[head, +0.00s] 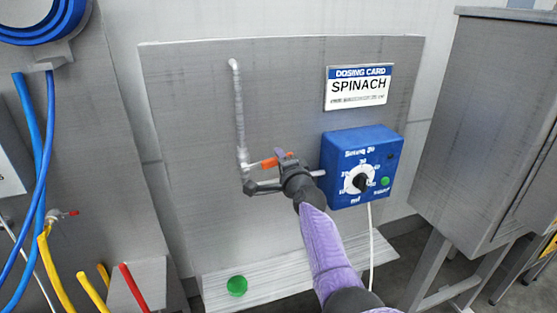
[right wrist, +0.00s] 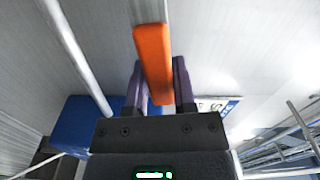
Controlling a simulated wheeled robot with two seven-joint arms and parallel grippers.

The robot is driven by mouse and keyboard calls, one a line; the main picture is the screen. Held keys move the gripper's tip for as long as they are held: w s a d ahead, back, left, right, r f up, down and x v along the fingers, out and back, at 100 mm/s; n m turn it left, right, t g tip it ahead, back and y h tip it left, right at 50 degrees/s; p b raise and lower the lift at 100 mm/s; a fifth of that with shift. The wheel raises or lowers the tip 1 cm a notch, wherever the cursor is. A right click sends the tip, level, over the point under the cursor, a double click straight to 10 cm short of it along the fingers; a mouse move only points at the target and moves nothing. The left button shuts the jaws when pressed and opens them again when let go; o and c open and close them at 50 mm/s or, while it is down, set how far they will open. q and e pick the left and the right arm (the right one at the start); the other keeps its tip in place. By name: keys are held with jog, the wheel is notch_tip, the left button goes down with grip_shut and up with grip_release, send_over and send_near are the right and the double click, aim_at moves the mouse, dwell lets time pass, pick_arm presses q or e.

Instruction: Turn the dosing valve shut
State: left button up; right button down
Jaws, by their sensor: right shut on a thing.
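The dosing valve's orange lever (head: 268,163) sticks out to the right near the lower end of a thin vertical metal pipe (head: 239,110) on a grey panel. In the head view the lever lies nearly level, across the pipe's line. My right gripper (head: 284,158) is shut on the lever's outer part. In the right wrist view the orange lever (right wrist: 152,55) lies between the two fingers of the gripper (right wrist: 160,80). The valve body is partly hidden by the gripper. My left gripper is out of view.
A blue dosing box (head: 338,152) with a dial is just right of my gripper. A dosing card (head: 357,100) reading SPINACH is above it. A green button (head: 237,286) is on the ledge below. A grey cabinet (head: 480,120) stands at right; hoses (head: 50,150) hang at left.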

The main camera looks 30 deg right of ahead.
jog(key=shift+f+m+b, duration=0.45)
jog(key=shift+f+m, duration=0.3)
jog(key=shift+m, duration=0.15)
jog(key=shift+c, duration=2.2)
grip_release()
jog(key=p+v, duration=0.3)
jog(key=v, duration=0.7)
jog(key=shift+d, duration=0.15)
